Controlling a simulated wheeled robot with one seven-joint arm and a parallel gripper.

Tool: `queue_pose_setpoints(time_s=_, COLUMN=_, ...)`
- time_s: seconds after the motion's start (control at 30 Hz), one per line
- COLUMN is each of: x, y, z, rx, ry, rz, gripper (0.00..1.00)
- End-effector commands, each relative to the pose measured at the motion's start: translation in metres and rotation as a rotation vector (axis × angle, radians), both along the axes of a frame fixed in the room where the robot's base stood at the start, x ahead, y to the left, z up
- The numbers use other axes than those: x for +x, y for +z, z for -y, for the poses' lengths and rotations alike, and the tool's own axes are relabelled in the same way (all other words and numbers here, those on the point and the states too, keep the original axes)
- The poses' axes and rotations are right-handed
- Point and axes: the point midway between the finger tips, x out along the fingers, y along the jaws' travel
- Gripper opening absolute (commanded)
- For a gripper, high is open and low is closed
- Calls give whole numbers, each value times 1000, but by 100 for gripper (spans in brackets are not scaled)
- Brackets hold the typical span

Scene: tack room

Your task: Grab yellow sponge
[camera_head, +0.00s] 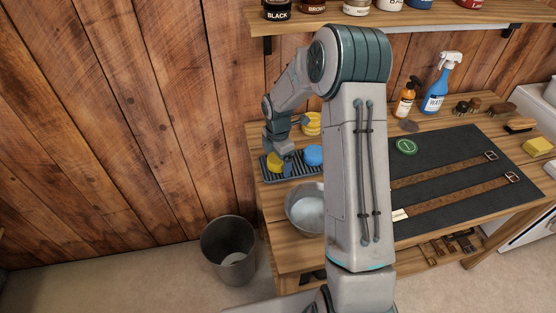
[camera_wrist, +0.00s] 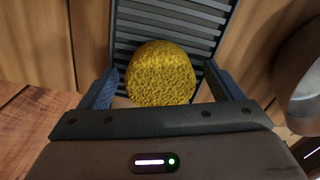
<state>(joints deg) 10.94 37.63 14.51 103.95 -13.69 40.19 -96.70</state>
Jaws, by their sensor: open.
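A round yellow sponge (camera_wrist: 160,74) lies on a dark slatted rack (camera_wrist: 175,14). In the head view the sponge (camera_head: 275,162) is at the left part of the rack (camera_head: 300,174), partly hidden by my gripper (camera_head: 279,158). In the wrist view my gripper (camera_wrist: 166,88) is open, with one finger on each side of the sponge and a gap on both sides. I cannot tell how far the fingertips are above the rack. Another yellow sponge (camera_head: 538,146), block-shaped, lies at the right end of the bench.
A round blue item (camera_head: 314,155) sits on the rack beside the sponge. A yellow tin (camera_head: 311,123) stands behind, a metal bowl (camera_head: 305,207) in front. A dark mat (camera_head: 450,155) holds straps. A bin (camera_head: 229,250) stands on the floor. A shelf (camera_head: 430,20) hangs above.

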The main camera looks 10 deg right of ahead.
Motion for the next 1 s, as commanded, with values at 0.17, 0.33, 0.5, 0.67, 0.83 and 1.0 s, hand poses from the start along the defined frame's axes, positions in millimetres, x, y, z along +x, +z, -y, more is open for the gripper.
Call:
queue_pose_setpoints(time_s=0.17, x=0, y=-1, z=0, rx=-1, ry=0, rz=1, gripper=87)
queue_pose_setpoints(time_s=0.33, x=0, y=0, z=0, rx=-1, ry=0, rz=1, gripper=48)
queue_pose_setpoints(time_s=0.5, x=0, y=0, z=0, rx=-1, ry=0, rz=1, gripper=36)
queue_pose_setpoints(time_s=0.67, x=0, y=0, z=0, rx=-1, ry=0, rz=1, gripper=35)
queue_pose_setpoints(time_s=0.83, x=1, y=8, z=0, rx=-1, ry=-1, rz=4, gripper=35)
queue_pose_setpoints(time_s=1.0, x=2, y=30, z=0, rx=-1, ry=0, rz=8, gripper=35)
